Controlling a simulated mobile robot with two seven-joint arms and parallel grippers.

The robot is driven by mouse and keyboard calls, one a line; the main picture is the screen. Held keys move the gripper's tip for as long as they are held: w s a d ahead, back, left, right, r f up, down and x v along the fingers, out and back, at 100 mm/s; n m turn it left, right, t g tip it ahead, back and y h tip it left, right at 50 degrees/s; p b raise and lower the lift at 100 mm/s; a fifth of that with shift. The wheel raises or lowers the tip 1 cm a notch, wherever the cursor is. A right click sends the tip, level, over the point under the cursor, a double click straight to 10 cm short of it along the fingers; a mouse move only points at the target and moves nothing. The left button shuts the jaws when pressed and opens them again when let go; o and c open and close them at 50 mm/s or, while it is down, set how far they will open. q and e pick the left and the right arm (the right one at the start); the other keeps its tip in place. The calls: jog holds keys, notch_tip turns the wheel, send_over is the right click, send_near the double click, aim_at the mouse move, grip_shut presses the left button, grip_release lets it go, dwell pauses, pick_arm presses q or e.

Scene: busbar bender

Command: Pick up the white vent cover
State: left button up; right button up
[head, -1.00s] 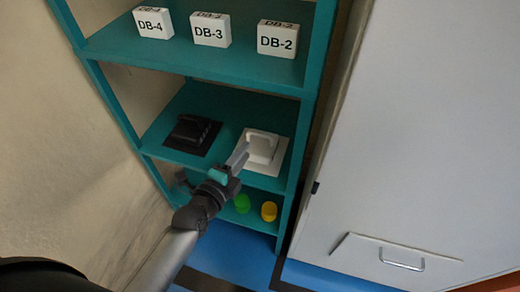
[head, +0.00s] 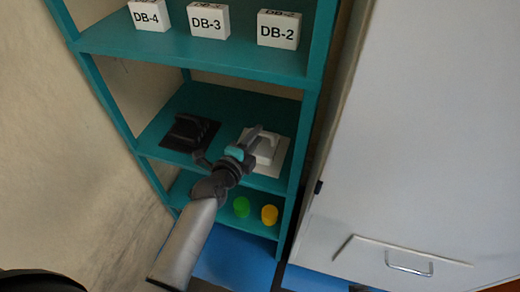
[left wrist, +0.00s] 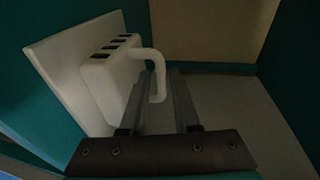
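The white vent cover (head: 266,148) sits on the middle shelf of the teal rack, at the right. In the left wrist view the vent cover (left wrist: 85,75) shows a flat plate, a raised box with dark slots and a looped white handle (left wrist: 158,70). My left gripper (head: 253,139) is at the cover and hides part of it in the head view. In the left wrist view its two fingers (left wrist: 160,88) are apart, with the handle's outer bar appearing between them. Whether a finger touches the handle is not clear. My right gripper is not in view.
A black vent cover (head: 190,132) lies left on the same shelf. White boxes marked DB-4 (head: 150,15), DB-3 (head: 208,20) and DB-2 (head: 279,29) stand on the shelf above. Green (head: 241,206) and yellow (head: 269,215) cups stand below. A grey cabinet (head: 420,130) is at the right.

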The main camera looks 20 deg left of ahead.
pick_arm(q)
jog(key=shift+x, duration=0.95)
jog(key=shift+c, duration=0.2)
grip_shut()
dwell(0.6)
